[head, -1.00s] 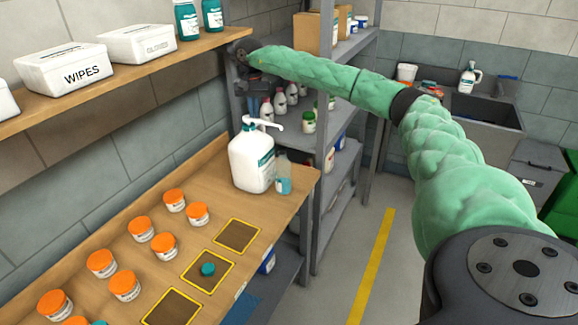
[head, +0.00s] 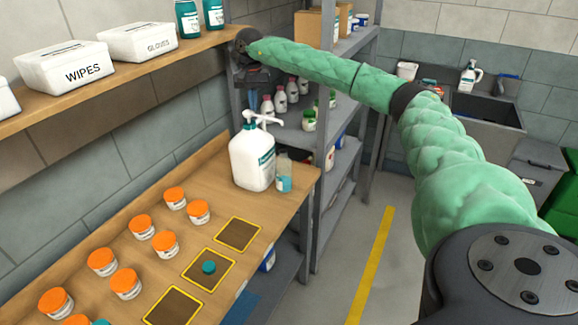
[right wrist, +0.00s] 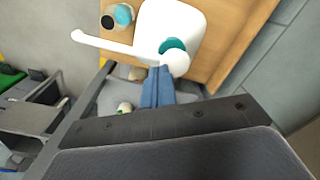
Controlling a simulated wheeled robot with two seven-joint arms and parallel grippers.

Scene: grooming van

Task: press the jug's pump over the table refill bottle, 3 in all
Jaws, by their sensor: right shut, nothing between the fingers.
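The white pump jug (head: 252,163) stands upright at the far end of the wooden table, with its white pump head (head: 264,118) raised and the spout pointing right. The small clear refill bottle (head: 284,174) stands beside the jug, below the spout tip, with teal liquid in its lower part. In the right wrist view the pump head (right wrist: 176,62) shows close to the fingertips, and the bottle (right wrist: 123,14) lies beyond the spout. My right gripper (head: 253,108) is shut and empty, just above the pump head; I cannot tell whether it touches. My left gripper is out of view.
Several orange-lidded jars (head: 141,226) stand on the table (head: 225,185), near yellow-edged dark squares (head: 237,234); a teal cap (head: 208,267) lies on one. A grey shelf rack (head: 318,140) with bottles stands behind. A wall shelf (head: 150,68) holds wipes and gloves boxes.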

